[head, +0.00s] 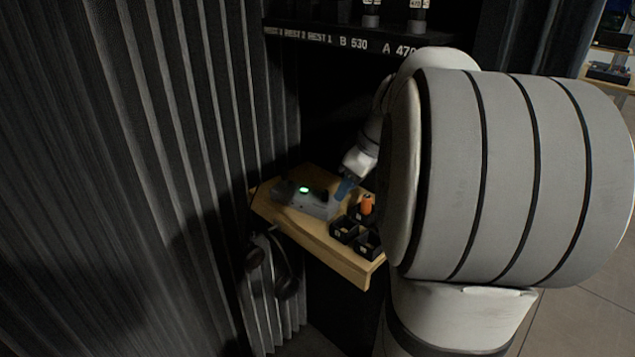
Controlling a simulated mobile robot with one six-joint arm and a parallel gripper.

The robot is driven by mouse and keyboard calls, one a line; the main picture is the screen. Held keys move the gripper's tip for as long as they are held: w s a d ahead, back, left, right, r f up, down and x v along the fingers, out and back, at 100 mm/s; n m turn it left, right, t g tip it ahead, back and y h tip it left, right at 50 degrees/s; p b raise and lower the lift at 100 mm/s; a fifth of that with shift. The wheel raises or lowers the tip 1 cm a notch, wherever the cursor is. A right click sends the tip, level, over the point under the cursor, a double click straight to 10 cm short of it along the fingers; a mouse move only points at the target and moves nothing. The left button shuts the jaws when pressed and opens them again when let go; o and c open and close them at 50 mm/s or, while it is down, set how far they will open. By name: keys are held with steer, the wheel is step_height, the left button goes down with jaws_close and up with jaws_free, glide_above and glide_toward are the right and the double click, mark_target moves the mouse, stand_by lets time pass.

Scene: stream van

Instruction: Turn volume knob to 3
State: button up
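A grey box-shaped device (316,208) lies on a wooden shelf (335,249) in the head view. A small green light (304,189) glows on its top. A small dark knob-like part (322,194) stands on top near its right end; no scale or number on it can be read. My gripper (345,187), with bluish fingertips, points down at the right end of the device, close to the dark part. I cannot tell whether it touches it. The fingers are too small and dark to show a gap.
Several black open boxes (368,246) stand at the shelf's front right, one with an orange cylinder (367,204). Dark headphones (284,270) hang below the shelf. A labelled shelf (335,40) is above. A corrugated wall (130,150) fills the left. My arm hides the right.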

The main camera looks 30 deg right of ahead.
mark_target(326, 191)
steer(key=w+a, duration=0.2)
steer(key=w, duration=0.1)
steer(key=shift+w, duration=0.1)
steer(key=shift+x, duration=1.1)
steer(key=shift+w+a+f+b, duration=0.15)
steer(key=shift+w+f+b, duration=0.15)
steer(key=shift+f, duration=0.1)
steer(key=shift+c, duration=0.6)
jaws_close()
